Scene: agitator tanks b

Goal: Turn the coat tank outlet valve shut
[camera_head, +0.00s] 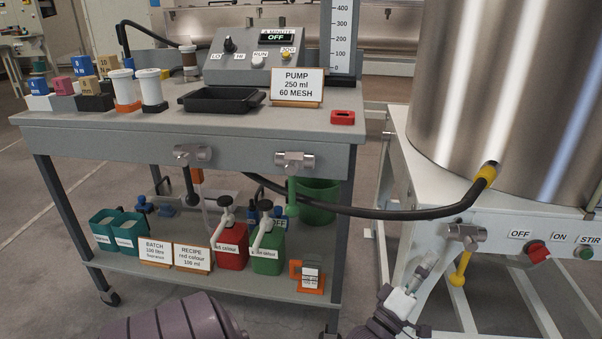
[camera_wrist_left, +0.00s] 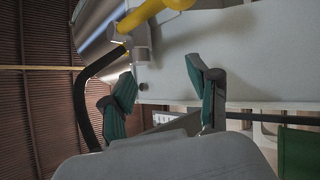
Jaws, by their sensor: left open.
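The valve with the yellow lever (camera_head: 462,268) has a silver body (camera_head: 465,234) below the big steel tank (camera_head: 500,90) at the right, on the front of its white stand. Its lever hangs down. In the left wrist view the yellow lever (camera_wrist_left: 152,12) shows at the top, with the silver body (camera_wrist_left: 140,45) beneath it. My left gripper (camera_head: 425,268) is left of the lever in the head view, apart from it. It also shows in the left wrist view (camera_wrist_left: 163,92), its teal-padded fingers spread with nothing between them. My right gripper is not seen.
A black hose (camera_head: 380,213) with a yellow end runs from the bench to the tank. The bench (camera_head: 240,150) carries two more valves, with a black lever (camera_head: 190,188) and a green lever (camera_head: 292,188). A red knob (camera_head: 539,252) is right of the yellow-levered valve.

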